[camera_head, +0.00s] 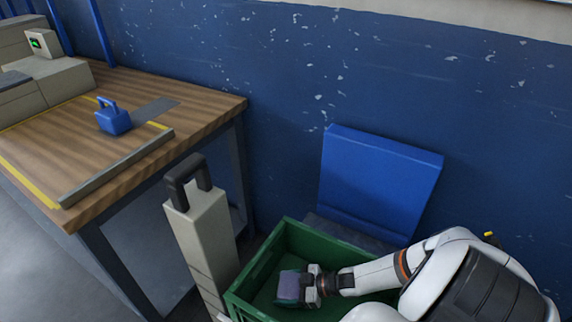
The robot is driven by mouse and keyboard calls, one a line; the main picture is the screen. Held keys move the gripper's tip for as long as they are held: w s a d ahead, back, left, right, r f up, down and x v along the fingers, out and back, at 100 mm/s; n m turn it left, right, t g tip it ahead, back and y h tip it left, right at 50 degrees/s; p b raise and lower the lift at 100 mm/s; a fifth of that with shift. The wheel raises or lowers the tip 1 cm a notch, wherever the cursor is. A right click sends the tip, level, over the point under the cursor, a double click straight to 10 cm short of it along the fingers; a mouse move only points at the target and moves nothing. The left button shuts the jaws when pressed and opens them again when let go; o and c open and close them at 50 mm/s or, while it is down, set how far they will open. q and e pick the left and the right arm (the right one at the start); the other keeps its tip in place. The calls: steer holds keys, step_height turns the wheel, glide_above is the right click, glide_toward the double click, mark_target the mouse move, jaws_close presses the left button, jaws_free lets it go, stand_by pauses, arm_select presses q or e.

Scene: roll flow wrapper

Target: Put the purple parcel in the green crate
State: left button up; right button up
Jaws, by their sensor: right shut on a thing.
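The green crate (258,262) stands on the right of the view, low down, in front of the blue wall. My right gripper (300,286) reaches into the crate's opening from the right and is shut on the purple parcel (288,287). My left gripper is not in view.
A wooden table (200,118) at the left bears a blue handled block (113,118) and a grey rail (118,168). A beige post with a black handle (200,225) stands just left of the crate. A blue panel (378,180) stands behind the crate.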

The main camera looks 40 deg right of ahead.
steer(key=shift+f, duration=0.65)
steer(key=shift+f, duration=0.1)
steer(key=o, duration=0.7)
steer(key=shift+f, duration=0.15)
steer(key=shift+c, duration=0.2)
steer(key=o, duration=0.4)
steer(key=shift+o, duration=0.2)
steer(key=shift+s+d+r, duration=0.1)
steer(key=shift+s+r, duration=0.05)
steer(key=shift+r, duration=0.2)
steer(key=p+v, duration=0.2)
steer(key=v, duration=0.5)
steer(key=shift+p, duration=0.35)
